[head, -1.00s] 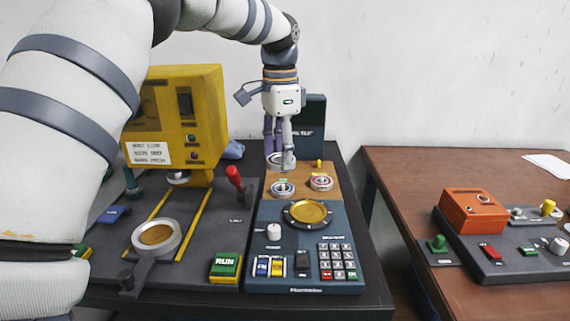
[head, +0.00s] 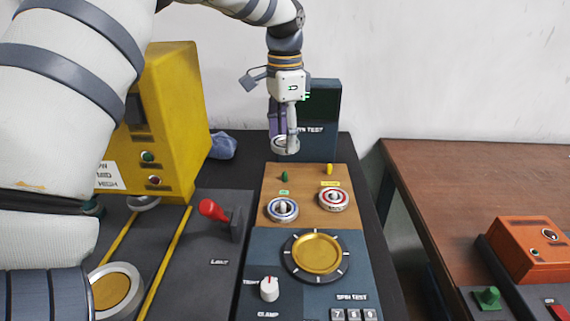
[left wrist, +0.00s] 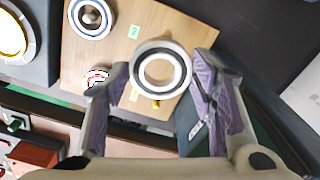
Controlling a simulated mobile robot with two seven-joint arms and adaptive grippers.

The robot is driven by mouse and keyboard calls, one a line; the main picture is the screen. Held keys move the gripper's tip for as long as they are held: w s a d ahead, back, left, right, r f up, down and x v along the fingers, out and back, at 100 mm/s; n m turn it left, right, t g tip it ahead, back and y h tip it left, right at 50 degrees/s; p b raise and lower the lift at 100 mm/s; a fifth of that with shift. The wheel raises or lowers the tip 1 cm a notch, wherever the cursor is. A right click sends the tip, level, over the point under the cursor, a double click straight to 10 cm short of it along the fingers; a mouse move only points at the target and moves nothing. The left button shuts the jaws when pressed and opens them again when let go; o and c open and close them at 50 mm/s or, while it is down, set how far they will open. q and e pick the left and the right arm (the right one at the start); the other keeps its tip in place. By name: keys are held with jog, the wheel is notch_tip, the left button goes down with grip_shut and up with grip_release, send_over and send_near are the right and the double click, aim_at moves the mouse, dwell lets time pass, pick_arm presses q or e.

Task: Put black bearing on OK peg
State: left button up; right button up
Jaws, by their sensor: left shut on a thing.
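My left gripper (head: 286,140) is shut on a ring, the black bearing (head: 285,146). In the left wrist view the bearing (left wrist: 161,70) shows a pale face, a thin dark rim and an open centre, between the two fingers (left wrist: 160,85). It is held in the air near the back edge of the wooden board (head: 308,180). A blue-ringed bearing (head: 282,210) sits around a peg by the green label (head: 284,193). A red-ringed bearing (head: 334,199) sits around a peg by the yellow label. The label text is too small to read. My right gripper is out of view.
A dark screen (head: 322,105) stands behind the gripper. In front of the board is a gold disc (head: 316,254) and a white knob (head: 269,289). A yellow machine (head: 172,120) and a red lever (head: 213,210) stand to the left. An orange box (head: 527,250) is on the right table.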

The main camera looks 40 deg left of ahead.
aim_at(285, 172)
pick_arm(q)
notch_tip(285, 172, down, 6)
jog(key=shift+r, duration=0.1)
jog(key=shift+f, duration=0.2)
jog(key=shift+f, duration=0.45)
jog(key=o, duration=1.1)
jog(key=shift+o, duration=0.2)
notch_tip(285, 172, up, 13)
